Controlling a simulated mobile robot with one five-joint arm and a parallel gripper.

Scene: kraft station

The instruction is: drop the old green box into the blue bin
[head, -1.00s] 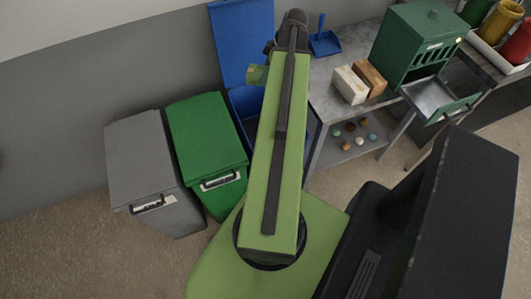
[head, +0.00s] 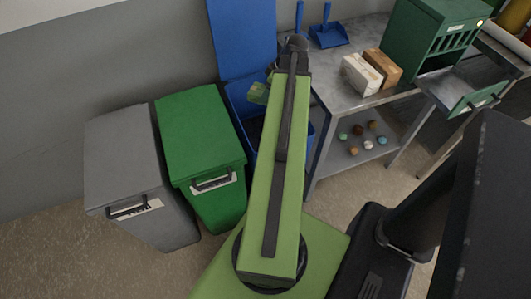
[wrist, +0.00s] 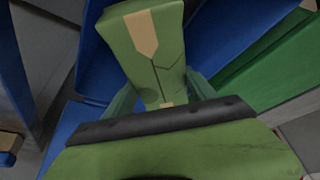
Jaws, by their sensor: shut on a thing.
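The green box (wrist: 150,50) fills the middle of the wrist view, with a tan strip of tape and dark crease lines on its face. My gripper (wrist: 158,98) is shut on its near end; the fingers show at either side. In the head view the green box (head: 259,93) shows small beside the end of my arm, over the opening of the blue bin (head: 239,100). The bin's blue lid stands up against the wall. My arm hides much of the bin, and the gripper fingers are hard to make out in the head view.
A closed green bin (head: 200,135) and a closed grey bin (head: 125,160) stand left of the blue bin.

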